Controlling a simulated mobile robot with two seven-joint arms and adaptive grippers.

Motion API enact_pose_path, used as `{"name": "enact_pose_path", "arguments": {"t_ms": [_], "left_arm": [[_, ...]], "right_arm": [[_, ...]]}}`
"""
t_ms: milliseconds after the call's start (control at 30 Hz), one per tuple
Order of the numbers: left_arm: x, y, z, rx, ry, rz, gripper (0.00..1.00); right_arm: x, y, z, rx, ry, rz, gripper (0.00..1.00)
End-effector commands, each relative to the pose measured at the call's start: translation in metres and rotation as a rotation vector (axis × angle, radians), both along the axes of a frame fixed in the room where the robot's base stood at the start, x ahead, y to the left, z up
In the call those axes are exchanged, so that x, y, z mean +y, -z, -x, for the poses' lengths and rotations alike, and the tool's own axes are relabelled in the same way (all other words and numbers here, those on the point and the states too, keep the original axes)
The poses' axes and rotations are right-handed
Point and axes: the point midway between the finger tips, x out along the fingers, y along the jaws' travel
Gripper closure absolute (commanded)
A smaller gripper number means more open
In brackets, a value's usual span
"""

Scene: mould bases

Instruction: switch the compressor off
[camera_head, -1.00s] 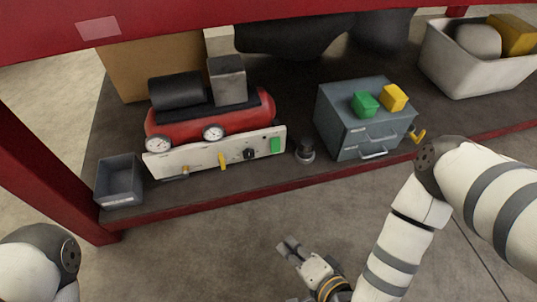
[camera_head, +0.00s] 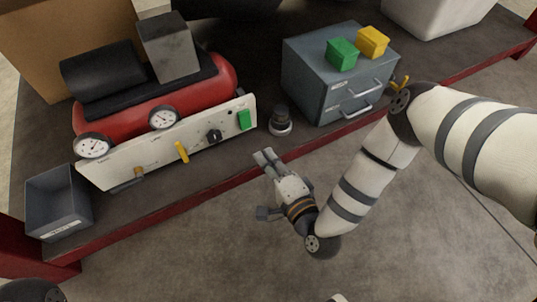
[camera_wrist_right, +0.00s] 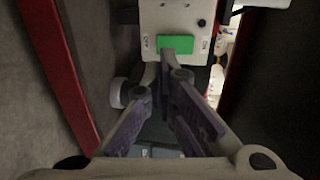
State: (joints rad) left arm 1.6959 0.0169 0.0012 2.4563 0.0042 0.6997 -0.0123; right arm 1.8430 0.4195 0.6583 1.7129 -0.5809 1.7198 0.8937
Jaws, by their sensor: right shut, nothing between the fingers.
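The red compressor (camera_head: 150,115) stands on the dark shelf, with a pale control panel (camera_head: 110,172) along its front. The panel carries a green rocker switch (camera_head: 244,119) at its right end, a black knob (camera_head: 214,136) and a yellow lever (camera_head: 181,151). My right gripper (camera_head: 264,157) is shut and empty, in front of and below the switch, apart from it in the head view. In the right wrist view the green switch (camera_wrist_right: 176,43) shows just beyond the fingertips (camera_wrist_right: 168,62), which overlap its lower edge. My left gripper is out of view.
A black-and-grey knob-like part (camera_head: 280,122) stands on the shelf right of the panel. A grey drawer cabinet (camera_head: 310,80) bears green (camera_head: 342,53) and yellow (camera_head: 373,42) blocks. A grey bin (camera_head: 60,205) sits at left.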

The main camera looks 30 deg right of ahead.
Motion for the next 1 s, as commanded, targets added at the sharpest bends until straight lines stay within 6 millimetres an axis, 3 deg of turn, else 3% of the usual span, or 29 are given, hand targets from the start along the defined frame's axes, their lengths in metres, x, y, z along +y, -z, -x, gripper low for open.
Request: {"name": "enact_pose_path", "arguments": {"t_ms": [200,400,567,1000], "left_arm": [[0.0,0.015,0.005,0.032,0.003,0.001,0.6],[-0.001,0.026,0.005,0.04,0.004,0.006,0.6],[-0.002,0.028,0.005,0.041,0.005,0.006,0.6],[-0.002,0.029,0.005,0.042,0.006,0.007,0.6]], "right_arm": [[0.001,0.012,-0.048,-0.001,0.001,0.001,1.0],[0.003,0.016,-0.08,0.001,0.0,0.0,1.0],[0.003,0.016,-0.09,0.001,0.0,0.001,1.0],[0.003,0.019,-0.095,0.001,0.0,0.002,1.0]]}}
